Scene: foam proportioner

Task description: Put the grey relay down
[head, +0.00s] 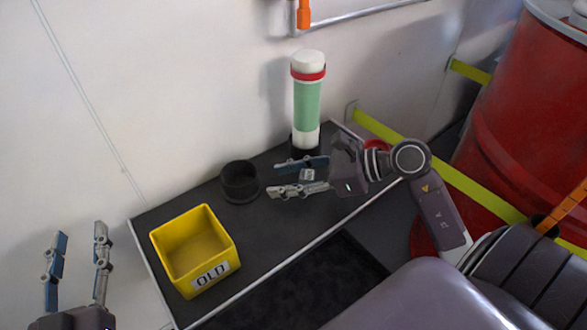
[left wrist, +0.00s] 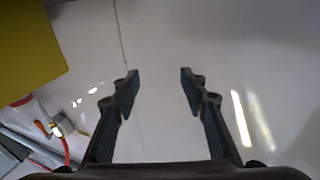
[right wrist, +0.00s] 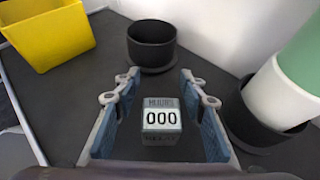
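A small grey block with a "HOURS 000" face (right wrist: 161,119), which I take to be the grey relay, stands on the dark shelf. It also shows in the head view (head: 308,175). My right gripper (head: 275,179) is open around it, low over the shelf. In the right wrist view, gaps show between the block and both fingers of the gripper (right wrist: 160,88). My left gripper (head: 80,235) is open and empty, left of the shelf. In the left wrist view the left gripper (left wrist: 159,78) has only bare wall between its fingers.
A yellow bin marked OLD (head: 238,244) stands on the shelf (head: 262,228) at left. An empty black round cup (head: 239,183) stands behind, left of the right gripper. A green and white cylinder (head: 307,104) stands in a black holder at the back. A red drum (head: 500,130) is at right.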

